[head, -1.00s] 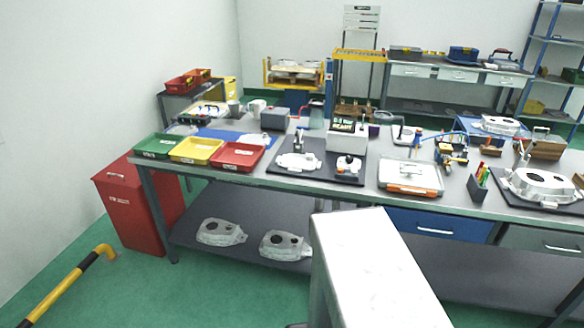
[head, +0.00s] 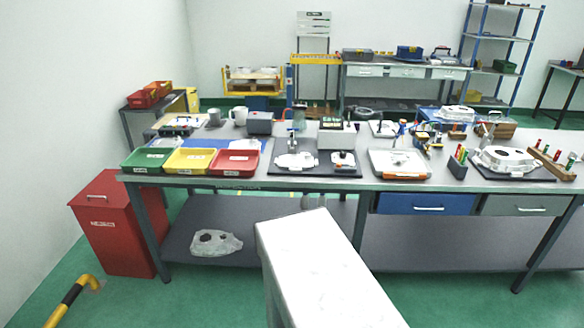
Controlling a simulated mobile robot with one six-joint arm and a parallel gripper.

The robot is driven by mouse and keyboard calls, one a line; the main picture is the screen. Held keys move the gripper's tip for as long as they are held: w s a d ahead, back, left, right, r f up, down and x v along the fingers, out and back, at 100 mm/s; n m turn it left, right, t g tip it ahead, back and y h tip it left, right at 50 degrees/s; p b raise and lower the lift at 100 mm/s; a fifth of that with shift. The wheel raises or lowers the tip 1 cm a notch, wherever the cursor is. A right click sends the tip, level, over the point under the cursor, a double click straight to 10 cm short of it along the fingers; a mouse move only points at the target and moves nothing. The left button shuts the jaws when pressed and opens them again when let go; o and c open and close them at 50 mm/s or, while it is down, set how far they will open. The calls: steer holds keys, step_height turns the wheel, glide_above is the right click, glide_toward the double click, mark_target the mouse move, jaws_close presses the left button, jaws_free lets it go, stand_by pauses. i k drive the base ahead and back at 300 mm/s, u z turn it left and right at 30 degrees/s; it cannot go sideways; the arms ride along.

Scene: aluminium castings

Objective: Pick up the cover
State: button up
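Several silvery cast parts are in view, and I cannot tell for sure which one is the cover. One casting with dark openings (head: 215,242) lies on the lower shelf at the left. A flatter plate-like casting (head: 297,160) lies on a dark mat on the bench, beside a small metal part (head: 343,160). A larger housing-like casting (head: 505,158) sits on another dark mat at the right. Another pale casting (head: 455,113) is behind, on a blue surface. My gripper is not in view. Part of the lower shelf is hidden in the foreground.
Green (head: 149,160), yellow (head: 190,161) and red (head: 234,162) trays line the bench's left front. A clear case with orange trim (head: 400,165) lies mid-bench. A red bin (head: 115,225) and yellow-black rail (head: 75,298) stand at left.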

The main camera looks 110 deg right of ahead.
mark_target(304, 162)
steer(key=i, duration=0.75)
steer(key=z, duration=0.1)
steer(key=k, duration=0.2)
steer(key=z, duration=2.7)
steer(key=i, duration=0.3)
